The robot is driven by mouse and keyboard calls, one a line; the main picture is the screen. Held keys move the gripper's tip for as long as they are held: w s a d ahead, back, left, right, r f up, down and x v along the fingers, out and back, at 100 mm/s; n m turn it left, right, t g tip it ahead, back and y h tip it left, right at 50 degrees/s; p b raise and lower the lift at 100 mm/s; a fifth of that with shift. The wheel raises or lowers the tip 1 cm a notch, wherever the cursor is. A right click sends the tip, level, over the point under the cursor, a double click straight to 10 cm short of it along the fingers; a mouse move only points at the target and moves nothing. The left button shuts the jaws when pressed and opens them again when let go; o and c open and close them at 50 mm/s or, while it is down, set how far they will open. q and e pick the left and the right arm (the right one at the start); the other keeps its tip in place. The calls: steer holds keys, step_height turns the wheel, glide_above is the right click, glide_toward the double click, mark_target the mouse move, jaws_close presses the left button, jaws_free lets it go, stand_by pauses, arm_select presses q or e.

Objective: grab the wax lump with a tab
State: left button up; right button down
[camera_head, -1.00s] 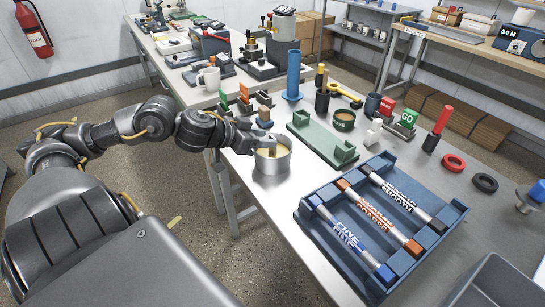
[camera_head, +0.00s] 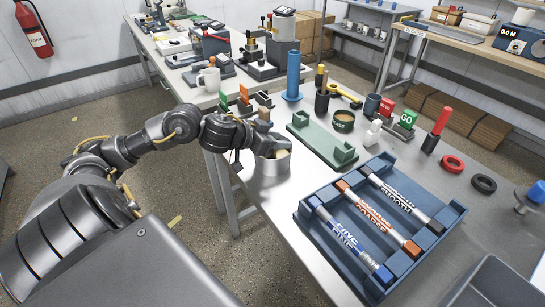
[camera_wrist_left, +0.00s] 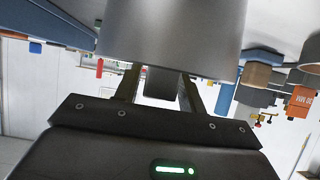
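A metal pot (camera_head: 270,165) stands near the table's left edge. A pale yellowish mass, which looks like the wax lump (camera_head: 281,153), shows at its rim. I cannot make out a tab. My left gripper (camera_head: 268,145) reaches over the pot from the left, its tips down at the opening. In the left wrist view the pot's grey wall (camera_wrist_left: 175,40) fills the top centre and hides the fingertips. The visible parts of the fingers (camera_wrist_left: 160,80) are apart, but I cannot tell whether the tips hold anything. My right gripper is not in view.
A blue rack (camera_head: 450,212) with several labelled sticks lies right of the pot. A green tray (camera_head: 318,141), a blue post (camera_head: 293,77) and several small blocks stand behind. A grey bin (camera_head: 500,285) is at the lower right. Bare table lies in front of the pot.

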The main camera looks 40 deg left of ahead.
arm_select(q)
steer(key=shift+c, duration=0.4)
steer(key=c, duration=0.7)
jaws_close()
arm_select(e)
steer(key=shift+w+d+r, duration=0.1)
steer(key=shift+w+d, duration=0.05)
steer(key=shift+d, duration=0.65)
